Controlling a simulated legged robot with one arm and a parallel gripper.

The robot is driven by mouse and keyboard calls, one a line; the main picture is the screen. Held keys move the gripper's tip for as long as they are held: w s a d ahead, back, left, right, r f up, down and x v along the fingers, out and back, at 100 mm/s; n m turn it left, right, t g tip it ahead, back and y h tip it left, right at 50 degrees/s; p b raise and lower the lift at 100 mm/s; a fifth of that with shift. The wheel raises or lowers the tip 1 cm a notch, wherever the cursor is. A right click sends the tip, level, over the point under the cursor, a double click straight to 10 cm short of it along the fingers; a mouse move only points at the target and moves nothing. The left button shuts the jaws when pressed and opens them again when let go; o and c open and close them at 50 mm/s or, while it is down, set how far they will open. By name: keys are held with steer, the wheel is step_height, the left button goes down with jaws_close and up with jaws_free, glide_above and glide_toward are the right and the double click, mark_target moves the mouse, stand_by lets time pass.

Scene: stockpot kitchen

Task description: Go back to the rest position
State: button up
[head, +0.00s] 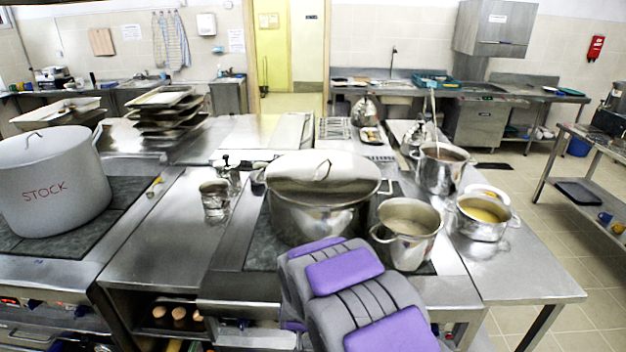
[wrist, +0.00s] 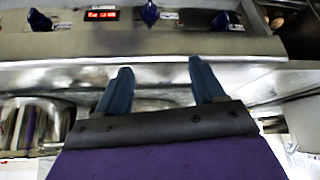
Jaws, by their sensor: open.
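My gripper (wrist: 160,82) shows in the wrist view with its two blue-grey fingers apart and nothing between them. It is in front of a stove's control panel (wrist: 190,45) with dark blue knobs and a red display (wrist: 102,15). In the head view my arm with purple pads rises from the bottom middle, in front of a large lidded pot (head: 318,215). The gripper itself cannot be made out in the head view.
A stockpot (head: 55,190) marked STOCK stands at left. Right of the lidded pot are an open pot (head: 408,250), a pan with yellow contents (head: 482,228) and a taller pot (head: 440,175). Stacked trays (head: 168,125) stand behind. Open tiled floor (head: 550,230) lies at right.

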steer(key=s+d+r+g, duration=0.2)
steer(key=s+d+r, duration=0.3)
steer(key=s+r, duration=0.25)
steer(key=s+d+r+g, duration=0.2)
steer(key=s+d+r, duration=0.2)
steer(key=s+r, duration=0.3)
steer(key=s+d+r+m+g, duration=0.1)
steer(key=s+d, duration=0.4)
steer(key=s, duration=0.7)
steer(key=s+d+r+m+g+h, duration=0.1)
steer(key=s+d+r+g, duration=0.2)
steer(key=s, duration=1)
step_height(320, 180, up, 3)
steer(key=shift+d+f+m, duration=0.2)
steer(key=shift+d+m, duration=0.1)
steer(key=shift+d, duration=0.55)
